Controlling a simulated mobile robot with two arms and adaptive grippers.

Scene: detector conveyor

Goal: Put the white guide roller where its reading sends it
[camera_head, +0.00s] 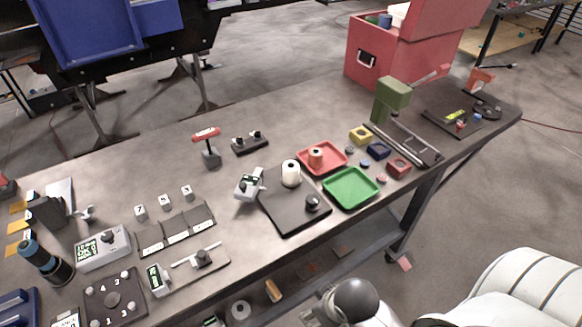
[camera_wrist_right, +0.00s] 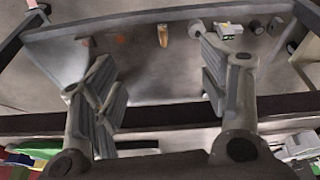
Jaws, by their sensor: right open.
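The white guide roller (camera_head: 291,174) stands upright on a black plate (camera_head: 284,213), at the plate's back edge. A small device with a screen (camera_head: 249,184) is beside it on the left; I cannot read its screen. A black knob (camera_head: 312,203) is on the same plate. My right gripper (camera_wrist_right: 168,88) is open and empty in the wrist view, away from the roller. My left gripper is not in view.
Meters and small plates crowd the left front. A red bin (camera_head: 392,65) stands behind. The table's back middle is mostly clear.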

